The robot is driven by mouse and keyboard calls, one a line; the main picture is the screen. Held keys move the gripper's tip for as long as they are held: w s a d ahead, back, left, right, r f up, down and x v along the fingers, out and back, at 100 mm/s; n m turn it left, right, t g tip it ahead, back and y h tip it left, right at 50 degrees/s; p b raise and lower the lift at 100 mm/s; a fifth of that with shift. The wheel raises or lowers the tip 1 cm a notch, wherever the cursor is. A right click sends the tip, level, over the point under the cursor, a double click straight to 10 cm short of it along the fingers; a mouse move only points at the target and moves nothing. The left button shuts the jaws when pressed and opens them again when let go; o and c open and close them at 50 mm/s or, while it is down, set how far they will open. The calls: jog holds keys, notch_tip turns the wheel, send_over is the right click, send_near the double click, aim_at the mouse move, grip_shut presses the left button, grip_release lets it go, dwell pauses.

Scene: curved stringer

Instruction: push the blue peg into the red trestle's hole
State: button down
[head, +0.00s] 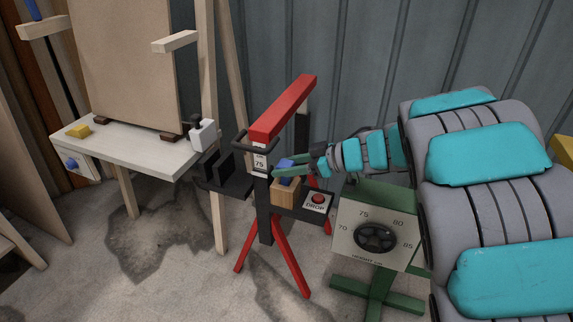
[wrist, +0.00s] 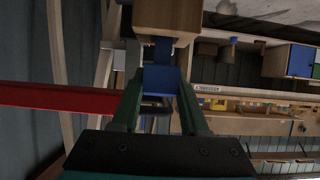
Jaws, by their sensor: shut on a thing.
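The red trestle (head: 283,108) has a red top beam, a dark upright post with a "75" label, and splayed red legs. My gripper (head: 291,170) is beside the post, just above a wooden block (head: 285,193). Its green fingers are shut on the blue peg (head: 286,164). In the wrist view, the blue peg (wrist: 161,79) sits between the fingertips (wrist: 161,88), and its narrower end meets the wooden block (wrist: 166,18). How deep it goes is hidden. The red beam (wrist: 60,98) crosses at left there. I cannot make out the trestle's hole.
A "DROP" panel with a red button (head: 318,199) is right of the block. A green stand with a numbered dial (head: 375,237) is in front right. Corrugated wall is behind.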

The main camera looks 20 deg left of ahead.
jog(key=shift+f, duration=1.25)
jog(key=shift+c, duration=1.7)
grip_release()
jog(key=shift+r, duration=0.1)
notch_tip(320, 180, up, 3)
jog(key=shift+r, duration=0.1)
jog(key=shift+s+d+r, duration=0.1)
jog(key=shift+s+d, duration=0.1)
jog(key=shift+s, duration=0.1)
jog(key=s+d+r+b, duration=0.1)
jog(key=s+d, duration=0.7)
jog(key=s, duration=0.5)
jog(key=shift+r, duration=0.15)
